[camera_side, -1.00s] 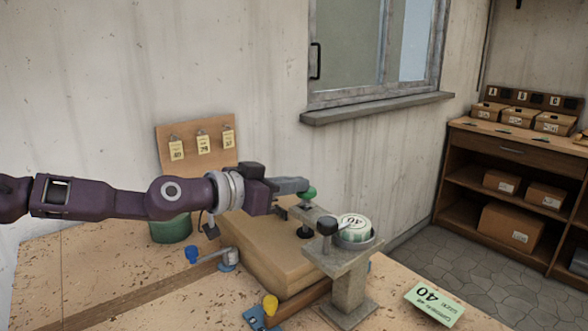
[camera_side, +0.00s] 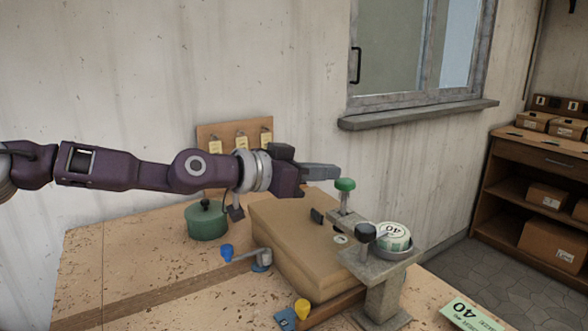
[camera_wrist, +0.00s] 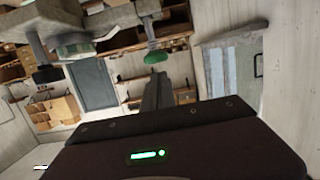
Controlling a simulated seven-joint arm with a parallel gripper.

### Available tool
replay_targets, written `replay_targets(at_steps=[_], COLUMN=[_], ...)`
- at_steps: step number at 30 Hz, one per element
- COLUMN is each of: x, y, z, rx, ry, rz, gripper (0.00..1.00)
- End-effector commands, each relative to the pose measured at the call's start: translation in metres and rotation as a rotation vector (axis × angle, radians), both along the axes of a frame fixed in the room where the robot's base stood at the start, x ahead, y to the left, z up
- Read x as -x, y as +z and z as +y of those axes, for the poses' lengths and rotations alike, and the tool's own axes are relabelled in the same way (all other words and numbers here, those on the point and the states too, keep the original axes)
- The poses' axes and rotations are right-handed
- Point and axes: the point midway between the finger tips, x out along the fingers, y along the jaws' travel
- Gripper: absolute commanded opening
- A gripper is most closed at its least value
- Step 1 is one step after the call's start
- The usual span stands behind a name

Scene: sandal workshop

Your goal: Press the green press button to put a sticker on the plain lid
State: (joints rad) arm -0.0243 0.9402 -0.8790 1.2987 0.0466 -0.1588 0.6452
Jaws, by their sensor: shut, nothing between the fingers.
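The green press button (camera_side: 345,184) stands on a metal stem above the grey press (camera_side: 383,300). A round tin with a pale lid (camera_side: 393,235) marked "40" sits in the press's dish. A black cylinder (camera_side: 365,231) is beside it on the press arm. My gripper (camera_side: 337,172) is shut and empty, its tips just above and left of the button, seemingly apart from it. In the wrist view the button (camera_wrist: 156,57) is just beyond the fingertips (camera_wrist: 158,78). A small pale disc (camera_side: 340,239) with a dark mark lies on the tan block; its mark is unreadable.
The tan block (camera_side: 290,225) lies under the gripper. A green pot (camera_side: 207,222), blue-knobbed lever (camera_side: 227,252) and yellow knob (camera_side: 302,309) are left and in front. Tags hang on a board behind.

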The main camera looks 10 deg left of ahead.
Motion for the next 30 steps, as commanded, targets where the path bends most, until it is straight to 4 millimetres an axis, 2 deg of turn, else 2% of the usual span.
replay_targets(at_steps=[3,10,16,30], x=[0.019,0.048,0.056,0.056], y=[0.009,0.019,0.022,0.023], z=[0.022,0.050,0.056,0.056], rx=[-0.001,0.003,0.005,0.005], ry=[0.003,0.004,0.002,0.002], rz=[-0.005,-0.008,-0.007,-0.008], gripper=[0.00,0.00,0.00,0.00])
